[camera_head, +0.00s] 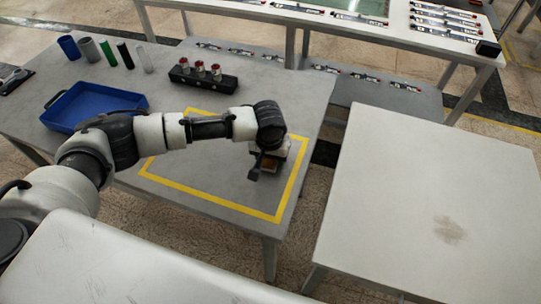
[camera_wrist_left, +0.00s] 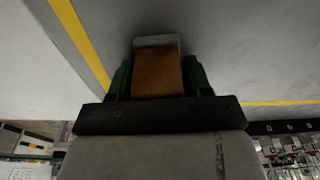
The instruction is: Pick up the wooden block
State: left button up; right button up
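The wooden block (camera_wrist_left: 158,75) is orange-brown with a pale strip at its far end. In the left wrist view it lies between the two dark green fingers of my left gripper (camera_wrist_left: 159,78), with no clear gap on either side. In the head view my left gripper (camera_head: 266,168) points down over the right part of the yellow-taped area, and the block (camera_head: 270,162) shows partly between its fingers. I cannot tell whether the block touches the table. My right gripper is not in view.
The grey table (camera_head: 215,185) carries a yellow tape outline (camera_head: 205,197), a blue tray (camera_head: 92,103), a black holder (camera_head: 203,78) with red-topped pieces and several upright cylinders at the back left. A bare white table (camera_head: 430,190) stands to the right. The taped area's front left is clear.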

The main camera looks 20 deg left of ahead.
pick_arm(q)
jog(key=c, duration=0.5)
jog(key=shift+c, duration=0.2)
jog(key=shift+r, duration=0.15)
jog(key=shift+r, duration=0.25)
jog(key=r, duration=0.3)
jog(key=shift+s+d+r, duration=0.2)
jog(key=shift+d+r, duration=0.1)
jog(key=shift+r, duration=0.05)
jog(key=s+d+r, duration=0.6)
jog(key=d, duration=0.2)
jog(key=shift+s+d+r, duration=0.25)
jog(key=shift+d+r, duration=0.05)
jog(key=shift+d, duration=0.1)
